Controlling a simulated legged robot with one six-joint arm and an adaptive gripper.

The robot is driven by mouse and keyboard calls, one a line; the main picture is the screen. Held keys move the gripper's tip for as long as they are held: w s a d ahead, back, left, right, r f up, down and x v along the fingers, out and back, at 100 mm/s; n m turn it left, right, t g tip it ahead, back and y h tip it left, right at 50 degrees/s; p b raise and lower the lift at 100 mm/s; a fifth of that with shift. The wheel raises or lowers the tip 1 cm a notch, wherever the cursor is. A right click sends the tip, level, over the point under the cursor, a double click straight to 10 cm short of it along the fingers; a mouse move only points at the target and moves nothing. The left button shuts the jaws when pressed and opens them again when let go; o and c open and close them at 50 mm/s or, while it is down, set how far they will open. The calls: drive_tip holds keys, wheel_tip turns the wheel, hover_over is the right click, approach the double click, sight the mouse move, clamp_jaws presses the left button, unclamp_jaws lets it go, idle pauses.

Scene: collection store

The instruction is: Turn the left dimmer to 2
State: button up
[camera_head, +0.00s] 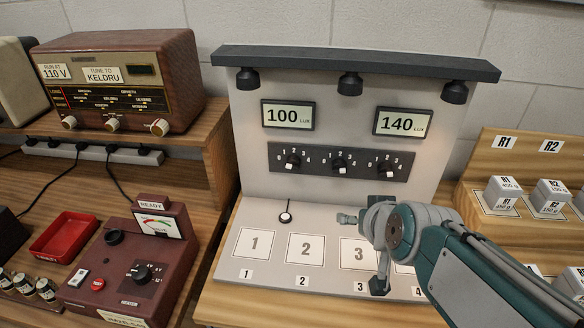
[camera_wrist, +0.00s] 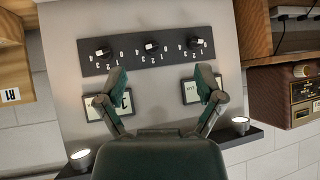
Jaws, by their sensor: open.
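The left dimmer (camera_head: 291,163) is a small dark knob with a white mark, at the left end of a dark strip (camera_head: 316,165) holding three dimmers. Printed digits surround it; I cannot read its exact setting. In the wrist view the panel is upside down, so this dimmer (camera_wrist: 195,44) appears at the right end. My gripper (camera_wrist: 161,82) is open and empty, its fingers apart and facing the panel. In the head view my gripper (camera_head: 366,225) is below and right of the left dimmer, apart from it. The middle dimmer (camera_head: 339,166) and right dimmer (camera_head: 387,169) are uncovered.
Displays above the dimmers read 100 lux (camera_head: 288,115) and 140 lux (camera_head: 403,122). A small round object (camera_head: 285,217) stands above the numbered squares (camera_head: 255,243). A radio (camera_head: 115,80) and maroon device (camera_head: 130,265) are left; labelled blocks (camera_head: 503,189) are right.

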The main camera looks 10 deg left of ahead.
drive_tip(key=w+a+f+t, duration=0.3)
drive_tip(key=w+a+t, duration=0.1)
drive_tip(key=w+a, duration=0.7)
drive_tip(key=t+h, duration=0.4)
drive_tip(key=t, duration=0.1)
approach(291, 169)
drive_tip(key=shift+m, duration=0.4)
drive_tip(key=w, duration=1)
drive_tip(key=shift+w+d+r, duration=0.15)
drive_tip(key=shift+w+d, duration=0.1)
drive_tip(key=shift+d, duration=0.15)
drive_tip(key=c, duration=1.1)
